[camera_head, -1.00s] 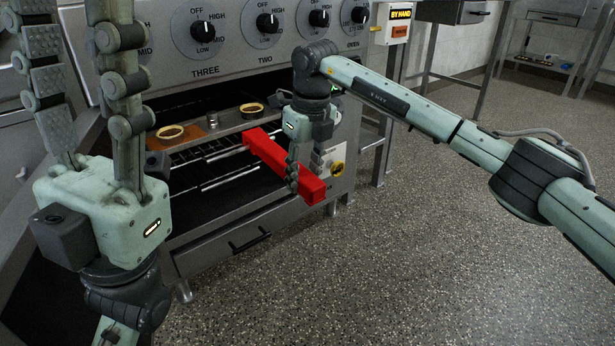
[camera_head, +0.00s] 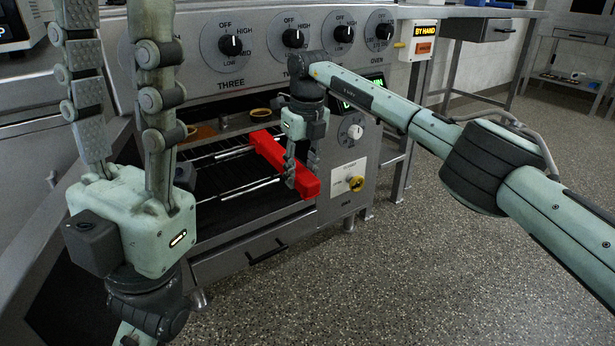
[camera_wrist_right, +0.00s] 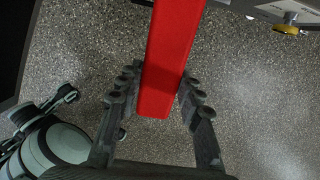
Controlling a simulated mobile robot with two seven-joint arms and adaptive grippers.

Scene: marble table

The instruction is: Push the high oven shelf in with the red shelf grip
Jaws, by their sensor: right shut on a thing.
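The red shelf grip (camera_head: 270,150) is a long red bar across the front of the pulled-out wire oven shelf (camera_head: 225,192), in front of the open oven. My right gripper (camera_head: 302,172) points down with its fingers around the near right end of the bar. In the right wrist view, the bar (camera_wrist_right: 172,60) lies between the two fingers (camera_wrist_right: 155,98), and the gripper is shut on it. My left gripper (camera_head: 112,60) is empty, its fingers apart and pointing up at the left. It hides the left part of the oven. The shelf's rear part is in the dark oven.
The oven's knob panel (camera_head: 265,40) runs above the opening. Small round rings (camera_head: 261,113) sit on a ledge above the shelf. A yellow knob (camera_head: 356,183) is on the right front. The speckled floor (camera_head: 420,270) is clear.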

